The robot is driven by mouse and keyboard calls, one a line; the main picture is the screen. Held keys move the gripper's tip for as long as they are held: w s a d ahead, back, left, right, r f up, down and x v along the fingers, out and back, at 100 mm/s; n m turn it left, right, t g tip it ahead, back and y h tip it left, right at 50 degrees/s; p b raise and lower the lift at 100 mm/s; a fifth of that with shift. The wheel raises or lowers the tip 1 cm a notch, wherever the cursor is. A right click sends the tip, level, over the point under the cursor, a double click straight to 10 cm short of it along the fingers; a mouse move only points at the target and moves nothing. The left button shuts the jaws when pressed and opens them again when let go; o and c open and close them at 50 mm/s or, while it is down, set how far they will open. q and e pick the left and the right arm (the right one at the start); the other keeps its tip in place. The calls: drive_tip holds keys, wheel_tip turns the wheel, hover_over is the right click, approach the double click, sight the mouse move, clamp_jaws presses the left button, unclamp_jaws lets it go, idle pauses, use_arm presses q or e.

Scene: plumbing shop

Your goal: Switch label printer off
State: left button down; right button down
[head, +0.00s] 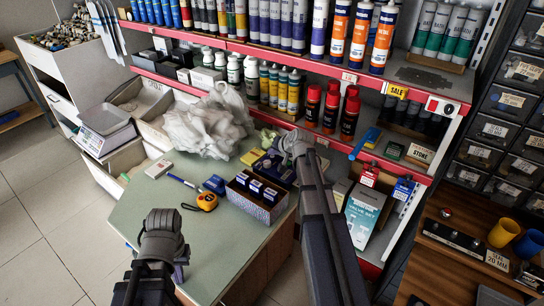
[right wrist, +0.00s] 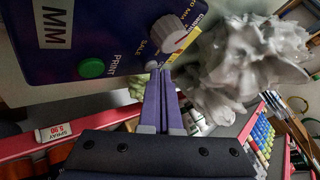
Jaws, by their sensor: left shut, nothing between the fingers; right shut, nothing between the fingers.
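The label printer (head: 272,167) is a dark blue box on the green counter, partly covered by my right arm in the head view. My left gripper (head: 180,270) is shut and empty over the near side of the counter, away from the printer.
A box of dark blue packs (head: 258,200), an orange tape measure (head: 206,201) and a blue marker (head: 183,181) lie on the counter. A crumpled whitish plastic bag (head: 210,125) is behind them. Shelves of cartridges and cans rise at the back.

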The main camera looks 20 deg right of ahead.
sight(272, 157)
use_arm(q)
drive_tip(key=shift+s+f+b, duration=0.55)
drive_tip(key=shift+b, duration=0.15)
use_arm(e)
drive_tip(key=shift+s+d+f, duration=0.1)
drive_tip(key=shift+s+f, duration=0.2)
drive_tip(key=shift+f, duration=0.15)
use_arm(q)
drive_tip(key=shift+r, duration=0.15)
use_arm(e)
drive_tip(key=shift+w+r, duration=0.1)
use_arm(q)
drive_tip(key=shift+r+p, duration=0.1)
drive_tip(key=shift+p, duration=0.2)
use_arm(e)
drive_tip(key=shift+w+r, duration=0.1)
drive_tip(key=shift+w, duration=0.05)
use_arm(q)
drive_tip(key=shift+w+r, duration=0.15)
drive_tip(key=shift+w, duration=0.1)
use_arm(e)
drive_tip(key=shift+w, duration=0.3)
drive_tip(key=shift+r, duration=0.1)
use_arm(q)
drive_tip(key=shift+r+p, duration=0.15)
drive_tip(key=shift+p, duration=0.3)
use_arm(e)
drive_tip(key=shift+r, duration=0.15)
